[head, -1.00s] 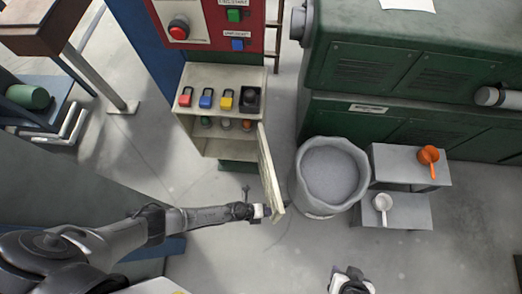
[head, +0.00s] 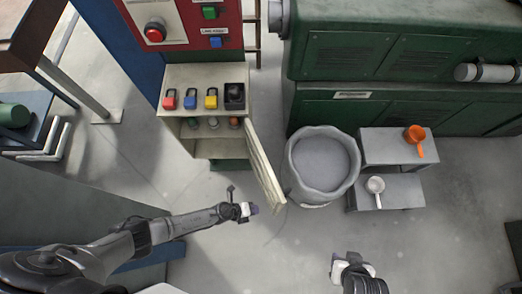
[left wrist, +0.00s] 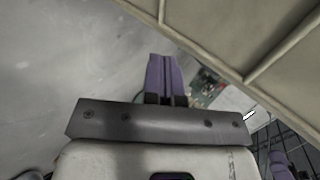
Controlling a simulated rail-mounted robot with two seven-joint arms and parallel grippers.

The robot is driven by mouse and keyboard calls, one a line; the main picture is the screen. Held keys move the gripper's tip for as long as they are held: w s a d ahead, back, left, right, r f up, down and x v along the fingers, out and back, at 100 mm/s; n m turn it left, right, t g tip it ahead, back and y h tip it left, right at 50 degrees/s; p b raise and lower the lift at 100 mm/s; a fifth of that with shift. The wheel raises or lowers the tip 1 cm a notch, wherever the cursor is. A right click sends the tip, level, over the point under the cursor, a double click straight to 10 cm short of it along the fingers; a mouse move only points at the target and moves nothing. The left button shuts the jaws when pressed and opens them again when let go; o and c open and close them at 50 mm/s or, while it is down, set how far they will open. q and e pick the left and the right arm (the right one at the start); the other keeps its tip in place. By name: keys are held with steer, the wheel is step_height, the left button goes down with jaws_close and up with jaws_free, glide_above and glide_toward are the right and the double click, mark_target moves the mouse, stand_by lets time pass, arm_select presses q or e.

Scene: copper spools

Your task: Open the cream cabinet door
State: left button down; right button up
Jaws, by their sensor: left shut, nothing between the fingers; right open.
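The cream cabinet (head: 206,76) stands below the red panel, and its door (head: 264,166) is swung wide open toward me, hinged on the right. Inside, several small knobs or items show on the upper shelf. My left gripper (head: 254,209) is shut and empty, just left of the door's free end and apart from it. In the left wrist view its purple fingers (left wrist: 163,78) are together, with the door's ribbed inner face (left wrist: 255,45) close by at upper right. My right gripper (head: 350,262) is at the bottom, open, its fingertips hard to make out.
Red, blue and yellow padlocks (head: 190,103) and a black box (head: 234,96) sit on the cabinet top. A grey bin (head: 297,185) stands right of the door. Grey steps (head: 392,194) hold a white scoop (head: 376,185) and an orange one (head: 414,135).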

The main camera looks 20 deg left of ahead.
arm_select(q)
steer(key=s+d+p+v, duration=0.1)
steer(key=p+v, duration=0.2)
steer(key=v, duration=0.6)
steer(key=shift+s+a+r+p, duration=0.15)
steer(key=shift+a+r+p, duration=0.1)
steer(key=shift+r+p, duration=0.1)
